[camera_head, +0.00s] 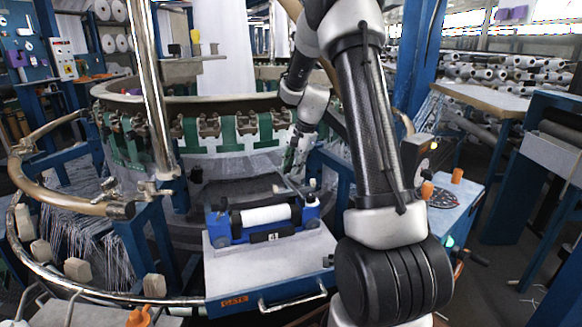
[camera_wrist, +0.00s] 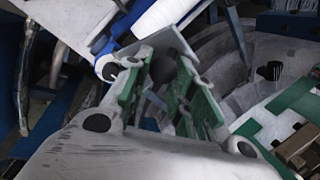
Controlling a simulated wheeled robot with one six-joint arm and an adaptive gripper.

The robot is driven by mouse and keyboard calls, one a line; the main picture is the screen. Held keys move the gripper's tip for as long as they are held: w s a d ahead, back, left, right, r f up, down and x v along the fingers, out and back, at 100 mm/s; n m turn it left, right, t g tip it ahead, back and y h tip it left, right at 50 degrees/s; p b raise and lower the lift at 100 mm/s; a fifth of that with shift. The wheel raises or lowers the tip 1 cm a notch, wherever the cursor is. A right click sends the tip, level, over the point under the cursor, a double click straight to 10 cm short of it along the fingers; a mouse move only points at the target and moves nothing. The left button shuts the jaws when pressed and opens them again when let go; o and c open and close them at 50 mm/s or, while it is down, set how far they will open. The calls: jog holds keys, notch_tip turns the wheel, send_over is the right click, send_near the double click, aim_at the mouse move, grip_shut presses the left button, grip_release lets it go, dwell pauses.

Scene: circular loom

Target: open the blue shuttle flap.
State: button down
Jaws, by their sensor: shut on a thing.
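The blue shuttle (camera_head: 228,234) sits on a light grey box marked GATE, with a white bobbin (camera_head: 266,216) lying in it. My gripper (camera_head: 287,181) reaches down to the shuttle's right end from behind. In the wrist view my gripper (camera_wrist: 167,60) has its green-padded fingers closed on a dark grey piece (camera_wrist: 169,42), which seems to be the flap. The blue shuttle (camera_wrist: 105,50) and the white bobbin (camera_wrist: 152,20) show just beyond the left finger. The fingers hide much of the held piece, and I cannot tell how far the flap is turned.
The round loom ring (camera_head: 215,140) with green holders curves behind the shuttle. A curved rail (camera_head: 50,270) runs at the left. The grey box (camera_head: 265,263) has a bare front top.

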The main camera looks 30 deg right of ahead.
jog(key=shift+s+d+f, duration=0.1)
jog(key=shift+s+f, duration=0.1)
jog(key=shift+f, duration=0.15)
